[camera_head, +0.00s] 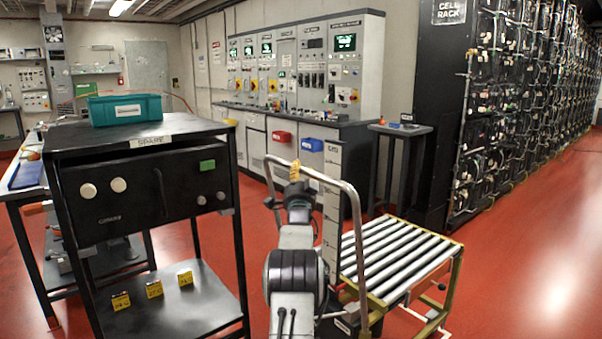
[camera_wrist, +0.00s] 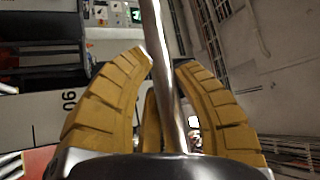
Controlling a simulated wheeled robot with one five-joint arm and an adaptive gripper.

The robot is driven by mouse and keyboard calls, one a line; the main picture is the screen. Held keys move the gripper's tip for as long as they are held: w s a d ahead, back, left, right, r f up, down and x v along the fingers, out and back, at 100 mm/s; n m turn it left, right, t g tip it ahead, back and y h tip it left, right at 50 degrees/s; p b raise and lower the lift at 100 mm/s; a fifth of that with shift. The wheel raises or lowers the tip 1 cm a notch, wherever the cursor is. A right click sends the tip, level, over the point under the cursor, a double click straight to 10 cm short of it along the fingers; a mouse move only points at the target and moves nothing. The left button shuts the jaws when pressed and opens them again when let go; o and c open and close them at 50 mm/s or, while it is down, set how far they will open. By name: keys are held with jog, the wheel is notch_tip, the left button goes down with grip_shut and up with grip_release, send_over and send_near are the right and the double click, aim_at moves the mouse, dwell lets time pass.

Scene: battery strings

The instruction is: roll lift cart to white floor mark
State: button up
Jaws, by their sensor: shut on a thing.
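The lift cart has a bed of metal rollers (camera_head: 390,252) on a yellowish frame, a mast with a scale (camera_head: 332,200) and a bent steel handle (camera_head: 349,192). My gripper (camera_head: 294,170) is at the top bar of the handle, on its left part. In the wrist view, the yellow fingers of my gripper (camera_wrist: 160,62) are shut around the steel bar (camera_wrist: 158,38), which runs between them. My arm hides part of the cart's near left side. I cannot clearly make out a white floor mark.
A black stand (camera_head: 150,240) with a teal bin (camera_head: 124,109) is close on the left. A small dark table (camera_head: 400,131) and a tall cell rack (camera_head: 470,120) stand behind the cart. Control cabinets line the back wall. Red floor (camera_head: 530,260) is open on the right.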

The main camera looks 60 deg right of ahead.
jog(key=shift+f, duration=0.1)
grip_shut()
jog(key=shift+f, duration=0.1)
jog(key=shift+w+a+f+b, duration=0.15)
jog(key=shift+a+f+b, duration=0.1)
jog(key=shift+b, duration=0.65)
jog(key=shift+w+a+r, duration=0.1)
jog(key=shift+a+r, duration=0.2)
jog(key=shift+a, duration=0.15)
jog(key=o, duration=0.7)
grip_release()
jog(key=shift+d, duration=0.1)
jog(key=shift+c, duration=0.2)
jog(key=o, duration=0.4)
